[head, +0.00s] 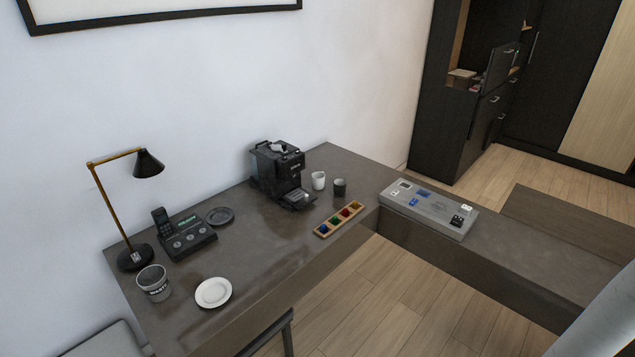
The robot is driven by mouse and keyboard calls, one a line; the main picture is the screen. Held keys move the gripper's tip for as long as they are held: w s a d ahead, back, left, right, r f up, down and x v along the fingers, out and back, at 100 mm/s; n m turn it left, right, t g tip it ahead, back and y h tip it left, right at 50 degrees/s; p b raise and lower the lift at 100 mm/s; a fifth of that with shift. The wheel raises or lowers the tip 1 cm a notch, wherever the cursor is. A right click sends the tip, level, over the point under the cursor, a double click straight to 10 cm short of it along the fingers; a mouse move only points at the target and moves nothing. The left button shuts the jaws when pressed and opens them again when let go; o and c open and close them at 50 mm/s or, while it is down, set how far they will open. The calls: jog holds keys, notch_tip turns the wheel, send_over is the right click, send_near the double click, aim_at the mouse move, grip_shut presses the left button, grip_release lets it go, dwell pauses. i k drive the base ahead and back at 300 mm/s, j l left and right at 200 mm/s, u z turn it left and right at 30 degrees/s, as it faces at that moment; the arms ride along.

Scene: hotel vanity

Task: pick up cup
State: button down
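Two cups stand upright side by side on the dark desk (262,262), just right of the black coffee machine. One is a white cup (318,181). The other is a dark cup (339,188), slightly nearer and to its right. They look close together with a small gap. My gripper is not in this view, so its opening and position are not shown.
The coffee machine (279,173) stands left of the cups, and a wooden tray (319,233) with coloured items lies in front. A grey box (428,207) is to the right. Left are a lamp (148,163), phone (184,236), bin (153,284), white plate (213,292) and dark plate (220,215).

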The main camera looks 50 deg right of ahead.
aim_at(319, 177)
jog(key=l+z, duration=0.2)
jog(key=l, duration=0.4)
jog(key=l+z, duration=0.2)
jog(key=l, duration=0.35)
jog(key=i+l+z, duration=0.2)
jog(key=l, duration=0.35)
jog(key=k+l, duration=0.05)
